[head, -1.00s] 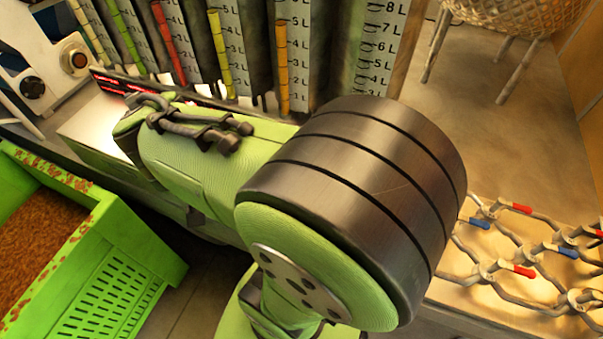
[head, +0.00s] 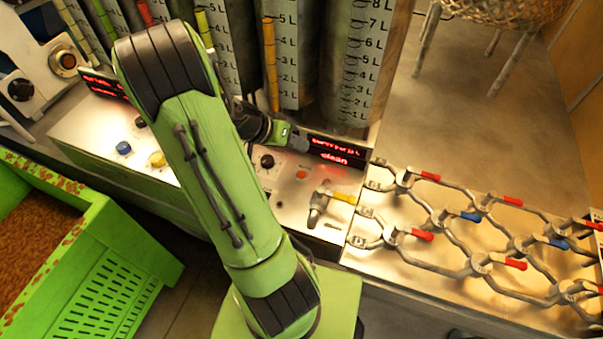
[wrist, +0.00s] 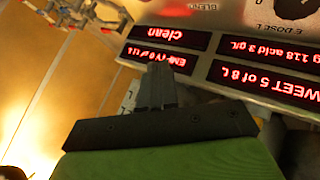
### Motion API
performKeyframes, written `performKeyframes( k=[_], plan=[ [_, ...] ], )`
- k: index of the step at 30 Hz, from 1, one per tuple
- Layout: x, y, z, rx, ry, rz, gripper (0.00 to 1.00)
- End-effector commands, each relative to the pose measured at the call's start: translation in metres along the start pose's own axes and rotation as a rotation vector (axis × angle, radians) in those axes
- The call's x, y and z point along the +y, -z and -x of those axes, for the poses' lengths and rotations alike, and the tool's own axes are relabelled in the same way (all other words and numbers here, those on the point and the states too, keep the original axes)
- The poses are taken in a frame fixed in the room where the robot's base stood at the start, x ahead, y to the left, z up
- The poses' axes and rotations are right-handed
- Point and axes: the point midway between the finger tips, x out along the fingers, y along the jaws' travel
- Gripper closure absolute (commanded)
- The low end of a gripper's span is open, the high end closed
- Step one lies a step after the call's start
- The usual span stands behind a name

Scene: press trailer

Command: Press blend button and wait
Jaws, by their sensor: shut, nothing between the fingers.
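The control panel (head: 290,205) is a pale metal top with knobs and buttons. A small orange-red button (head: 301,174) sits on it below the red-lettered display (head: 335,151). In the wrist view an orange button (wrist: 178,11) shows at the top edge, beside an upside-down "BLEND" label. My gripper (head: 298,141) is at the panel's back, left of the display and beyond the button, apart from it. In the wrist view my gripper (wrist: 167,84) has its fingers together and empty, in front of the displays. I cannot tell whether it touches the panel.
A black knob (head: 267,161) is left of the button, and a yellow-handled lever (head: 335,197) is below it. Tall litre-marked tubes (head: 355,60) stand behind. A metal lattice (head: 470,222) with red and blue sleeves lies right. A green crate (head: 110,270) is at lower left.

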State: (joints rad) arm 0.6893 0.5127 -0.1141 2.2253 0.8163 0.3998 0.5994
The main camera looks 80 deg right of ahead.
Motion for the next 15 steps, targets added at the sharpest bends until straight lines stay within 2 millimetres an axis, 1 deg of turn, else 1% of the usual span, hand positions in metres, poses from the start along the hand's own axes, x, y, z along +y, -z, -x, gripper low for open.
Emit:
performKeyframes(
  k=[5,8,15],
  plan=[
    [-0.001,-0.001,-0.001,-0.001,0.001,0.002,1.00],
    [-0.004,-0.005,-0.005,-0.001,0.001,0.003,1.00],
    [-0.021,-0.021,-0.028,-0.002,0.001,0.005,1.00]
  ],
)
